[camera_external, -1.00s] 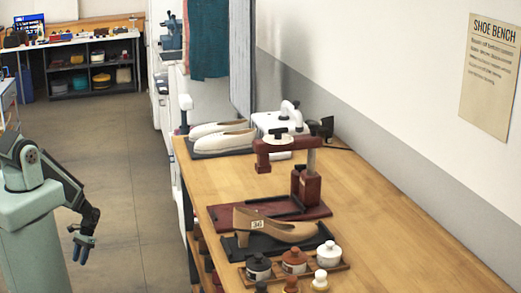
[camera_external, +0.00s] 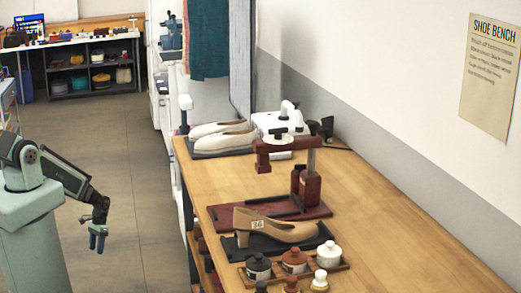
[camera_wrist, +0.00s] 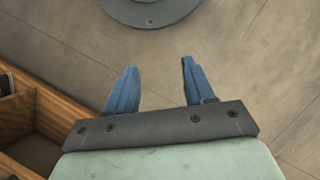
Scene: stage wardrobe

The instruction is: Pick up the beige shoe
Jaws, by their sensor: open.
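The beige shoe (camera_external: 279,226) is a heeled pump with a tag reading 36. It rests on a black mat (camera_external: 257,246) on the wooden bench, with its toe to the right. My gripper (camera_external: 98,243) hangs to the left of the bench, over the floor and well apart from the shoe. In the wrist view its two blue fingers (camera_wrist: 154,88) are spread with nothing between them. The shoe is not in the wrist view.
Lidded jars (camera_external: 293,261) stand in front of the shoe. A dark red press (camera_external: 308,185) stands behind it. A pair of paler shoes (camera_external: 222,133) lies farther back. Bare bench top (camera_external: 400,235) lies to the right. The wrist view shows a wooden shelf (camera_wrist: 38,112) at left.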

